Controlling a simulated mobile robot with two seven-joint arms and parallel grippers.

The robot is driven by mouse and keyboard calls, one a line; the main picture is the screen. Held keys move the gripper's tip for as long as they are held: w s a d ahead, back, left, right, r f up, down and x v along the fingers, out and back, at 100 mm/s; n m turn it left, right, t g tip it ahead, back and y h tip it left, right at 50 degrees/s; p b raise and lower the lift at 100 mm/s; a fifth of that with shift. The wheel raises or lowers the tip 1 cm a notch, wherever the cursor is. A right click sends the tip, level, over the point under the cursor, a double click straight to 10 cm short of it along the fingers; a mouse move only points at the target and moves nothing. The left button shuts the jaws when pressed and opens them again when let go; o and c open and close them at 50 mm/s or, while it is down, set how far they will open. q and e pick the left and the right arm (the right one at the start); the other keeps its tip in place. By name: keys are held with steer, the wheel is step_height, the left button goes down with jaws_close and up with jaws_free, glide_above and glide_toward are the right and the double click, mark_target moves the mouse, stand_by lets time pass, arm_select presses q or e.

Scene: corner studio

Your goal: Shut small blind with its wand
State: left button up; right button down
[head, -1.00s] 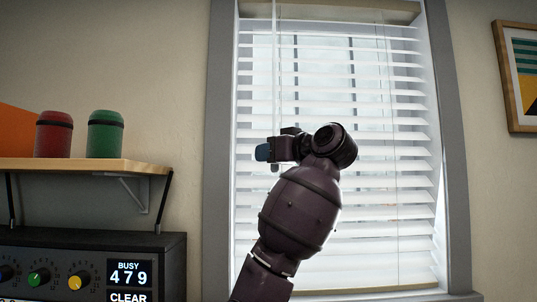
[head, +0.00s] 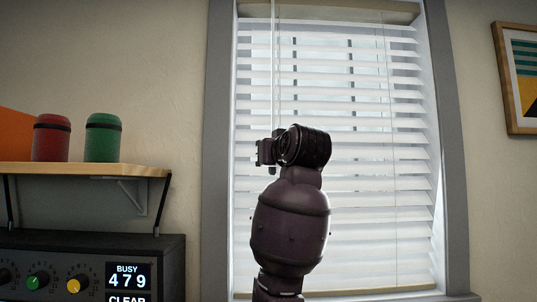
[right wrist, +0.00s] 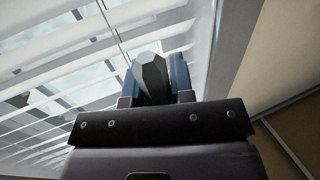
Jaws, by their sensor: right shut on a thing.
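The small blind (head: 360,150) hangs in the window with white slats partly tilted; strips of the outside still show between them. Its wand (head: 274,70) is a thin clear rod hanging down the blind's left side. My right gripper (head: 264,152) is at the wand's lower end, in front of the slats. In the right wrist view, the blue fingers of my right gripper (right wrist: 154,78) are shut on the wand's dark grey faceted end (right wrist: 152,82). My left gripper is not in view.
A grey window frame (head: 218,150) surrounds the blind. At left, a wooden shelf (head: 90,169) holds a red canister (head: 52,140) and a green canister (head: 103,139) above a dark device (head: 165,262) with knobs. A framed picture (head: 507,75) hangs at right.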

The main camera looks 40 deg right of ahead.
arm_select(q)
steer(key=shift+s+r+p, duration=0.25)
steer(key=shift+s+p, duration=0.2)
steer(key=shift+p, duration=0.2)
arm_select(e)
steer(key=m+g+h, duration=0.3)
steer(key=m+g, duration=0.1)
steer(key=g, duration=0.1)
steer(key=s+m+g+h, duration=0.1)
steer(key=m+g+h, duration=0.3)
steer(key=g, duration=0.1)
steer(key=d+m+g+h, duration=0.1)
steer(key=m+g+h, duration=0.3)
steer(key=shift+s+g, duration=0.25)
steer(key=shift+g, duration=0.15)
steer(key=shift+d+m+g, duration=0.1)
steer(key=shift+m+g, duration=0.2)
steer(key=shift+m, duration=0.1)
steer(key=c, duration=1)
jaws_free()
